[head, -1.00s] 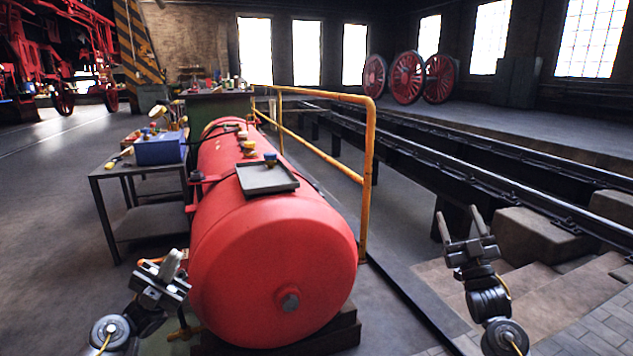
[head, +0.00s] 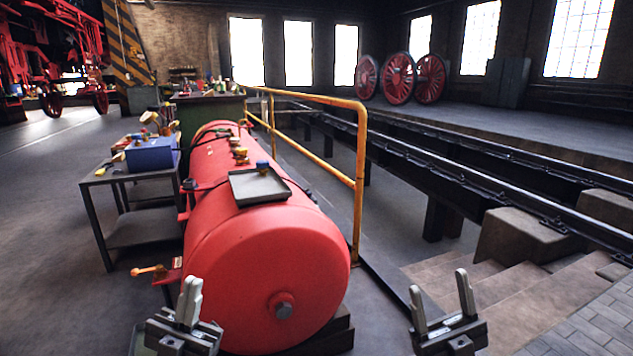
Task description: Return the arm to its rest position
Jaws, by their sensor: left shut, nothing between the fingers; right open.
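My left gripper (head: 189,300) is low in the head view, in front of the left part of the red tank's near end. Its two fingers point up, lie together and hold nothing. My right gripper (head: 441,296) is at the bottom, right of the tank, before the stone steps. Its fingers are spread apart and empty. Most of both arms is out of the frame below.
The red tank (head: 265,265) lies on a dark base, with a grey tray (head: 259,186) on top. A side table (head: 96,178) at left holds a blue box (head: 152,154). A yellow railing (head: 361,150) runs beside the tank. Steps (head: 470,287) lie at right.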

